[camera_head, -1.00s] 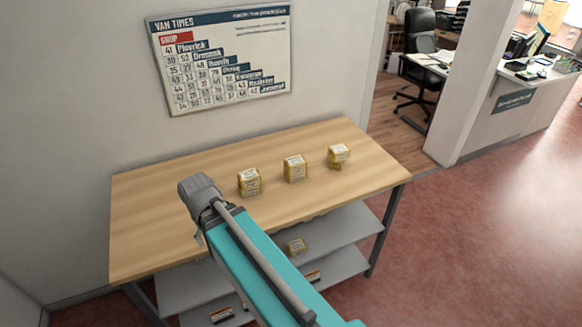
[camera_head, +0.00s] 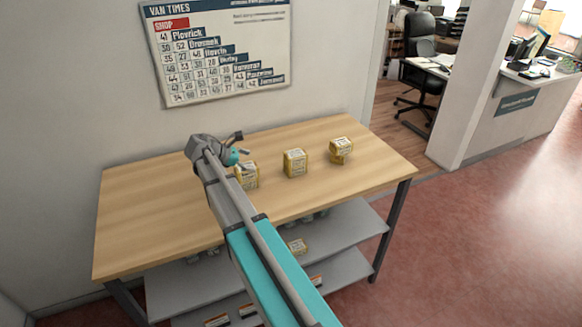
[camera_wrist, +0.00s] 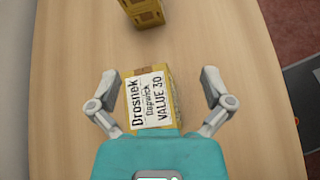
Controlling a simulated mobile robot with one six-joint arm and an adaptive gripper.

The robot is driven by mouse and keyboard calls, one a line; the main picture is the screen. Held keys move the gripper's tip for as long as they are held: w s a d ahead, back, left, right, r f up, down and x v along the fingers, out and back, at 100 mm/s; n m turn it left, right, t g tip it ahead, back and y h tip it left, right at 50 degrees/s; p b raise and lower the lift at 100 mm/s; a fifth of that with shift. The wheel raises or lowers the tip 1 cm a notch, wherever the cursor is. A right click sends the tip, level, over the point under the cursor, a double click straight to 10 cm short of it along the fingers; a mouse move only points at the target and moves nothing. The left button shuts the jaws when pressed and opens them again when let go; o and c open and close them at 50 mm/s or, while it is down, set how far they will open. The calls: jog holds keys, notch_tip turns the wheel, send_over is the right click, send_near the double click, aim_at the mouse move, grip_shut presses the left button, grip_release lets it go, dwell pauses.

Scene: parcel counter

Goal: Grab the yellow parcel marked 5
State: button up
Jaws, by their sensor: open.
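Three yellow parcels stand in a row on the wooden table: the left parcel (camera_head: 248,179), the middle parcel (camera_head: 295,163) and the right parcel (camera_head: 341,151). I cannot read a 5 on any of them. My gripper (camera_head: 238,147) is at the left parcel and partly covers it. In the wrist view, my gripper (camera_wrist: 158,78) is open, with one finger on each side of a yellow parcel (camera_wrist: 168,78) and gaps between. Its white label reads "Drosnek", "Dapwick" and "VALUE 30". Another yellow parcel (camera_wrist: 143,13) shows at the top, beyond it.
The wooden table (camera_head: 150,215) is bare at its left end. A "VAN TIMES" board (camera_head: 215,55) hangs on the wall behind. Open red floor (camera_head: 480,240) lies to the right.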

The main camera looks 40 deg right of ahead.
jog(key=shift+w+d+r+n+g+h+b, duration=0.15)
jog(key=shift+w+d+n+h+b, duration=0.1)
jog(key=shift+w+d+n+h, duration=0.25)
jog(key=shift+w+d+r+n+g+h+b, duration=0.1)
jog(key=shift+w+d+n+g+h+b, duration=0.15)
jog(key=shift+w+d, duration=0.45)
jog(key=shift+w+d+r+n+h, duration=0.15)
jog(key=shift+d+r+n+h, duration=0.1)
jog(key=shift+d+r+n, duration=0.15)
jog(key=shift+f, duration=0.1)
jog(key=shift+d, duration=0.1)
jog(key=b, duration=0.3)
send_near(289, 154)
jog(key=x, duration=0.2)
jog(key=shift+d+f, duration=0.2)
jog(key=shift+f, duration=0.15)
jog(key=shift+x, duration=0.75)
jog(key=shift+r+b+x, duration=0.2)
jog(key=shift+b+x, duration=0.75)
jog(key=shift+x, duration=1.65)
jog(key=shift+d, duration=0.1)
